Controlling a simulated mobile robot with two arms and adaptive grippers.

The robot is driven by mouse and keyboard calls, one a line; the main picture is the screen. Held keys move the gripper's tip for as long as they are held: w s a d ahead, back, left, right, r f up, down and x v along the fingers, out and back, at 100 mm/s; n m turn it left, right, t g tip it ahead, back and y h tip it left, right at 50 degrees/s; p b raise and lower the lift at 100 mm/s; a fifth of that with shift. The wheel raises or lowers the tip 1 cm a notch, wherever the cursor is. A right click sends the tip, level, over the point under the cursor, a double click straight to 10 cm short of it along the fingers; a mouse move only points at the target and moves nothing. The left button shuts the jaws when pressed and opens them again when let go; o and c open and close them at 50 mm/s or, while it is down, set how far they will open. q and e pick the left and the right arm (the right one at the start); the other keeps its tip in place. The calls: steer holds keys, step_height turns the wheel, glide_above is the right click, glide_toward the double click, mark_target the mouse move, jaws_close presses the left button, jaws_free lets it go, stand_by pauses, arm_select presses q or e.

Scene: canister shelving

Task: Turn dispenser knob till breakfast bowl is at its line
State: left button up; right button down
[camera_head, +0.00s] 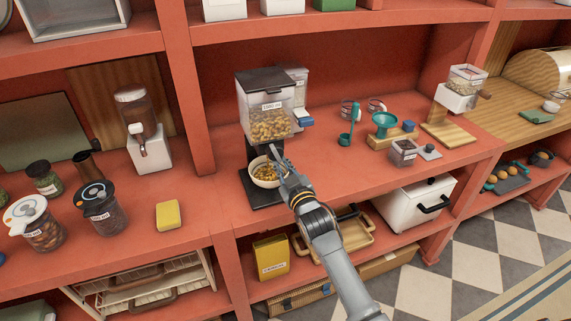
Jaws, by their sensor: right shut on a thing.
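The cereal dispenser (264,104) stands on the red shelf, with a dark lid, a labelled clear hopper part full of golden cereal, and a black stand. The breakfast bowl (256,179), pale and round, sits upright on the stand's black base under the hopper. Cereal (264,171) lies in it; its fill line is too small to make out. My right gripper (277,158) reaches in from below, just under the hopper and over the bowl's right side. It is shut at the dispenser's front, where the knob is hidden behind the fingers. My left gripper is out of view.
A yellow block (168,215) and lidded jars (101,208) stand to the left, with a white grinder (149,148) behind. To the right are a teal scoop (346,138), a teal funnel (384,122) and a small jar (403,152).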

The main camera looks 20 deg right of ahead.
steer(key=shift+w+a+r+m, duration=0.1)
steer(key=shift+a+r+m, duration=0.3)
steer(key=shift+r+m, duration=0.4)
steer(key=shift+f, duration=0.1)
steer(key=c, duration=1)
jaws_free()
steer(key=shift+f, duration=0.15)
steer(key=shift+f, duration=0.1)
steer(key=s, duration=1.2)
steer(key=shift+s+d, duration=0.1)
steer(key=shift+d, duration=0.05)
